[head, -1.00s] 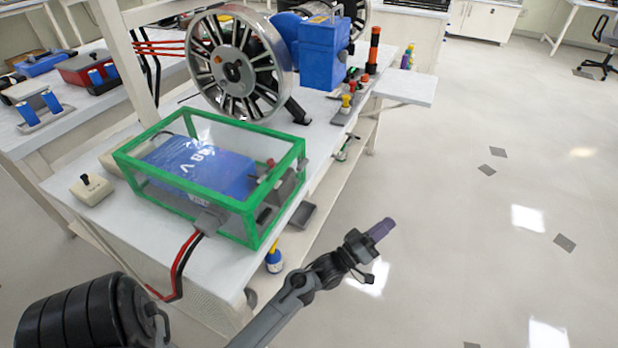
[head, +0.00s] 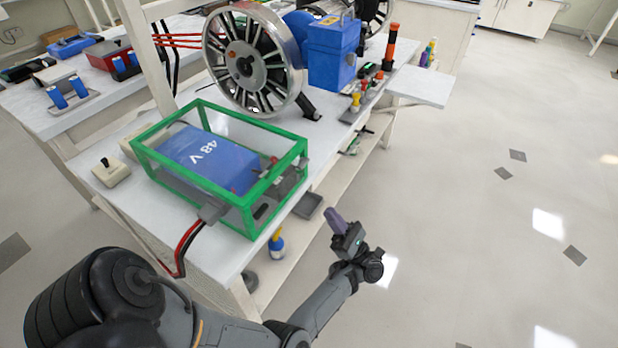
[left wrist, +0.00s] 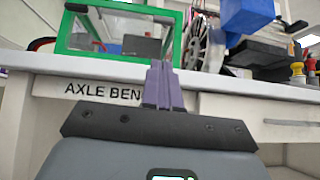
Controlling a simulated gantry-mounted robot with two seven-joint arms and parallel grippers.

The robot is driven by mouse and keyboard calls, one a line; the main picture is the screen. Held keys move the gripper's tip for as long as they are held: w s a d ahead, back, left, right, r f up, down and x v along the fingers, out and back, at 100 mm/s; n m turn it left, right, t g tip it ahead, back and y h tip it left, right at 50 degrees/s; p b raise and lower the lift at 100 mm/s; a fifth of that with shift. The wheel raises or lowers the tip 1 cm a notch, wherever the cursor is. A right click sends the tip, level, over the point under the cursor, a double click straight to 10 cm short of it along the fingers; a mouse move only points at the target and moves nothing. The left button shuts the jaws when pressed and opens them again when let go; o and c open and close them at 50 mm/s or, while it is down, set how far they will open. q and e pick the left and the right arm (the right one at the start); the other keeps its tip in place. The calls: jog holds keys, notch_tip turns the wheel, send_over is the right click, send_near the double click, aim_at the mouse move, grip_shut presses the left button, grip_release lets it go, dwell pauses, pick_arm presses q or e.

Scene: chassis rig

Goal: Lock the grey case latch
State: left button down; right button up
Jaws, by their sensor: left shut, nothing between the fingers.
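The clear case with a green frame (head: 272,178) stands on the bench and holds a blue 48 V battery (head: 212,160). Grey latch-like hardware (head: 286,184) sits on the case's right end; I cannot tell whether it is locked. The case also shows in the left wrist view (left wrist: 84,47), above the bench edge. My left gripper (head: 337,221) is in front of the bench, right of the case and apart from it. Its purple fingers (left wrist: 163,88) are shut and empty, pointing toward the bench in the wrist view. My right gripper is not in view.
A spoked wheel (head: 247,64) and a blue box (head: 333,55) stand behind the case. A small grey tray (head: 308,206) and a bottle (head: 277,245) are below the bench top. Red and black cables (head: 185,240) hang from the case. The floor at right is clear.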

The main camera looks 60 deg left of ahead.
pick_arm(q)
jog(key=shift+s+d+f+n+g+h, duration=0.15)
jog(key=shift+s+f+n+g+h, duration=0.2)
jog(key=shift+n+g+h, duration=0.25)
jog(key=shift+r, duration=0.15)
jog(key=p, duration=0.5)
send_near(303, 163)
jog(key=s+a, duration=0.3)
jog(key=shift+s+a+f, duration=0.2)
jog(key=shift+s+f, duration=0.1)
jog(key=shift+f, duration=0.1)
notch_tip(303, 163, up, 3)
jog(key=shift+a+f, duration=0.1)
jog(key=shift+a, duration=0.05)
jog(key=shift+r+p, duration=0.3)
jog(key=shift+r, duration=0.25)
